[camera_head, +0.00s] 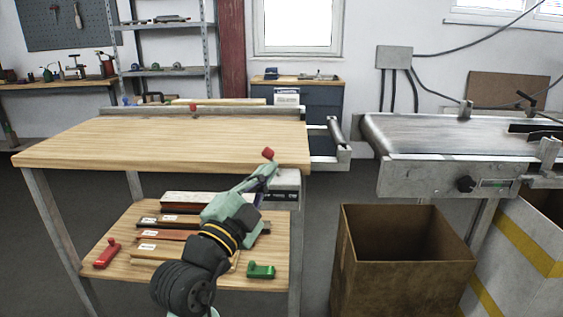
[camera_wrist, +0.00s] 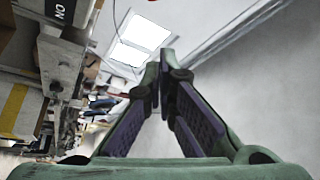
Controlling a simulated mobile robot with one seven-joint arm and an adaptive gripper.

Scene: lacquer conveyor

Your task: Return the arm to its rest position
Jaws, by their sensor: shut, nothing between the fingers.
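My arm rises from the bottom of the head view in front of the wooden workbench. My gripper (camera_head: 264,172) is near the bench's front right edge and points up and away. In the wrist view my gripper (camera_wrist: 167,62) has its two fingers drawn together at the tips, with nothing between them. A small red block (camera_head: 268,153) shows just beyond the fingertips in the head view. I cannot tell whether it touches them.
The workbench top (camera_head: 150,145) is mostly bare. An open cardboard box (camera_head: 402,275) stands right, below the conveyor (camera_head: 440,135). Floor shows between bench and box.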

